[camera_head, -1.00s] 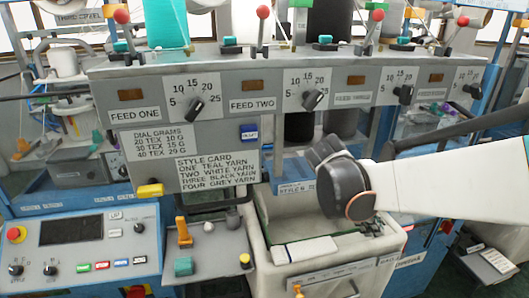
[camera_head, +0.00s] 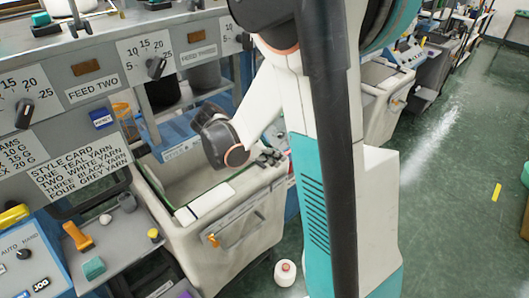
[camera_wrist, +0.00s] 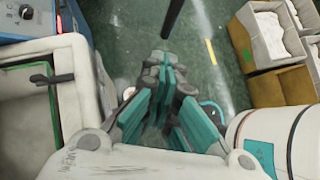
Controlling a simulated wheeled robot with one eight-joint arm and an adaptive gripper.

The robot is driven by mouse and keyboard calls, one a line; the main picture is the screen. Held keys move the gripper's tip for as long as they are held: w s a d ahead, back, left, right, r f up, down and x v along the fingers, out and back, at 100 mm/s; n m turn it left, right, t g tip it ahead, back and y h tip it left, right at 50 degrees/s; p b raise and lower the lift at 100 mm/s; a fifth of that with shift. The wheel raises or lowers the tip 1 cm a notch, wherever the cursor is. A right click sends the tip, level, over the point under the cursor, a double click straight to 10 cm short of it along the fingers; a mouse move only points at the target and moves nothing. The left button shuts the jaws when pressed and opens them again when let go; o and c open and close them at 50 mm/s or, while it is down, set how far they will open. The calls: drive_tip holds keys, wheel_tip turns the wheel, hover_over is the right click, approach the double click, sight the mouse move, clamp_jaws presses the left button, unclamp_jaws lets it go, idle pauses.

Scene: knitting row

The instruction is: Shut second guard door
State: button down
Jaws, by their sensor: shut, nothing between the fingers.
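My gripper (camera_wrist: 165,85) shows in the wrist view, shut and empty, with its teal and grey fingers together above the green floor. In the head view my white and teal arm crosses the middle, and I cannot make out the fingers. I cannot pick out a guard door for certain in either view. The knitting machine front with the FEED TWO label (camera_head: 92,89) is at the left of the head view. A long dark bar (camera_head: 335,150) stands close to the head camera; I cannot tell what it belongs to.
A white open bin (camera_head: 225,225) stands under the machine, also at the left of the wrist view (camera_wrist: 75,95). A white cone (camera_head: 285,273) is on the floor. Cartons (camera_wrist: 270,65) stand at right in the wrist view.

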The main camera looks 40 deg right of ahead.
drive_tip(key=shift+s+d+f, duration=0.1)
drive_tip(key=shift+s+d, duration=0.15)
drive_tip(key=shift+d, duration=0.5)
drive_tip(key=shift+s+d+f, duration=0.15)
drive_tip(key=shift+s+d, duration=0.1)
drive_tip(key=shift+d, duration=0.45)
drive_tip(key=shift+s+d+f, duration=0.1)
drive_tip(key=shift+s+d, duration=0.15)
drive_tip(key=shift+d, duration=0.5)
